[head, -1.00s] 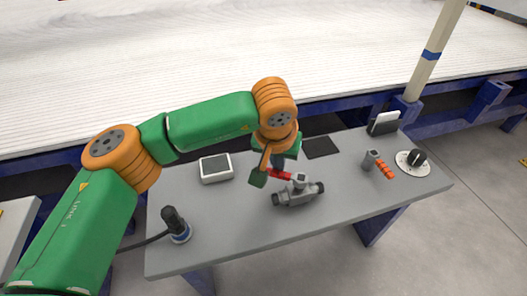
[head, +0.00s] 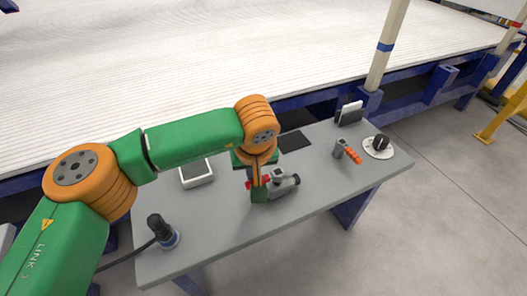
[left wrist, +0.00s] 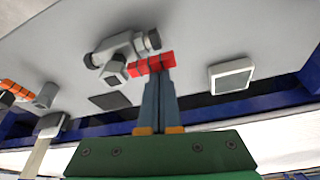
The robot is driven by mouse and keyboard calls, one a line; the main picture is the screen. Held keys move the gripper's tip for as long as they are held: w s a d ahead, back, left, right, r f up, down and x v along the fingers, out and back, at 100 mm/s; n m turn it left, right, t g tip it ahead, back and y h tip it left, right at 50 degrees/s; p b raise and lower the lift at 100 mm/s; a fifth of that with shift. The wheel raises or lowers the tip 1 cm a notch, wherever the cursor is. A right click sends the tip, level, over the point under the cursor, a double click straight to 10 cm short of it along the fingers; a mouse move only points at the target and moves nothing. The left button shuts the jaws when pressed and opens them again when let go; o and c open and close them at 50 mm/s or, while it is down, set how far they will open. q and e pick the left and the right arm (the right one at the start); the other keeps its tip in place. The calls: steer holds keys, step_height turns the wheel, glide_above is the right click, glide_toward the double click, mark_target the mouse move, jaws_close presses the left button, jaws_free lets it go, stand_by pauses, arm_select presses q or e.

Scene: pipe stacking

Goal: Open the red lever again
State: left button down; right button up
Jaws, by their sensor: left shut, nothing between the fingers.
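The red lever (left wrist: 152,65) sits on a grey pipe valve (left wrist: 120,48) in the left wrist view. In the head view, the grey valve (head: 284,185) lies on the table and the lever (head: 250,184) sticks out to its left. My left gripper (left wrist: 160,80) is shut and empty. Its fingertips are at the lever's outer part, seemingly against its side; exact contact is unclear. In the head view, the gripper (head: 258,192) hides part of the lever and the valve's left end. My right gripper is not in view.
The grey table (head: 215,232) also holds a white-framed tablet (head: 196,173), a black-topped device (head: 161,231), a dark flat pad (head: 294,142), a fitting with an orange spiral (head: 348,152) and a round white dial plate (head: 379,147). The table's front middle is clear.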

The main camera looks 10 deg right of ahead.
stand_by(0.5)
arm_select(q)
steer(key=v, duration=0.3)
steer(key=shift+s+r+p, duration=0.1)
steer(key=shift+s+p, duration=0.2)
steer(key=shift+p, duration=0.1)
steer(key=s, duration=1.1)
steer(key=shift+s+d, duration=0.2)
steer(key=shift+d, duration=0.15)
